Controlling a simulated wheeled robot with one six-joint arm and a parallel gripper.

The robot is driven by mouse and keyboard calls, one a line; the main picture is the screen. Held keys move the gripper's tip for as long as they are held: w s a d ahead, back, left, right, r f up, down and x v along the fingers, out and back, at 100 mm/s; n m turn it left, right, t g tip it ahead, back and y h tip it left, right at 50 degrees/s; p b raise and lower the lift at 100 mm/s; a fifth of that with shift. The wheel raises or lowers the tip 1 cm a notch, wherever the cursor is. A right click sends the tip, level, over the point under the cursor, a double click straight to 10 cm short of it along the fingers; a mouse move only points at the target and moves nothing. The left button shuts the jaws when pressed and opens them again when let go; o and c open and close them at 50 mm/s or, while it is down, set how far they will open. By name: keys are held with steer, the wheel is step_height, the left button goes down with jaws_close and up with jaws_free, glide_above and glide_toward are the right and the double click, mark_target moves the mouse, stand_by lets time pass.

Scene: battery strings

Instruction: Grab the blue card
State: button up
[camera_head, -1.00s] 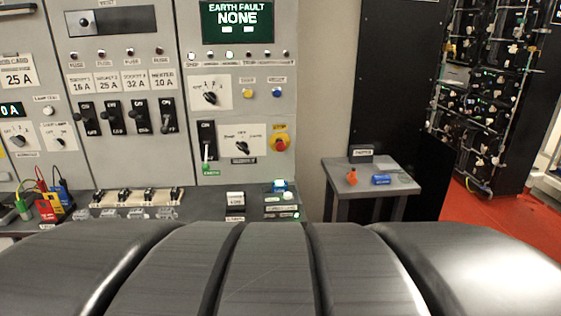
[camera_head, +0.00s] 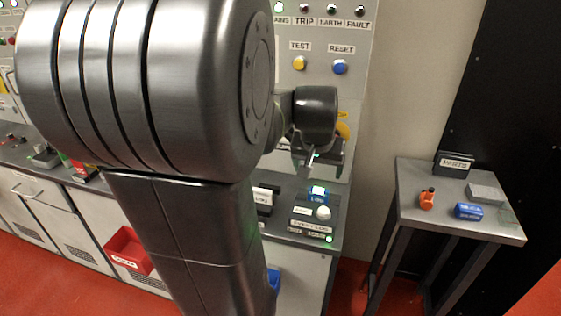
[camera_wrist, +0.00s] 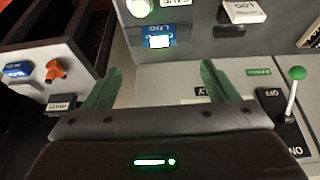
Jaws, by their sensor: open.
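A small blue card-like piece (camera_head: 317,199) with pale lettering lies by a small lit screen on the grey counter. It also shows in the wrist view (camera_wrist: 160,29), at the top, ahead of the fingers. My gripper (camera_head: 312,158) is above and behind it, near the panel face. In the wrist view my gripper (camera_wrist: 156,80) has its two green fingers wide apart, with nothing between them. The blue piece is beyond the fingertips and apart from them. I cannot tell whether it sits in a slot.
A white round button (camera_head: 323,213) sits close to the blue piece, and a white labelled block (camera_head: 262,196) to its left. A switch lever (camera_wrist: 297,74) stands right of my fingers. A side table (camera_head: 415,213) holds an orange piece (camera_head: 427,199) and a blue block (camera_head: 468,210).

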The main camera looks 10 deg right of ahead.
mark_target(319, 189)
steer(key=x, duration=0.8)
steer(key=shift+w+d+f, duration=0.1)
steer(key=shift+w+d, duration=0.05)
steer(key=shift+w, duration=0.25)
steer(key=shift+p+x, duration=0.6)
steer(key=shift+x, duration=2)
steer(key=shift+s, duration=0.2)
steer(key=shift+c, duration=0.4)
steer(key=c, duration=1.1)
steer(key=shift+o, duration=0.2)
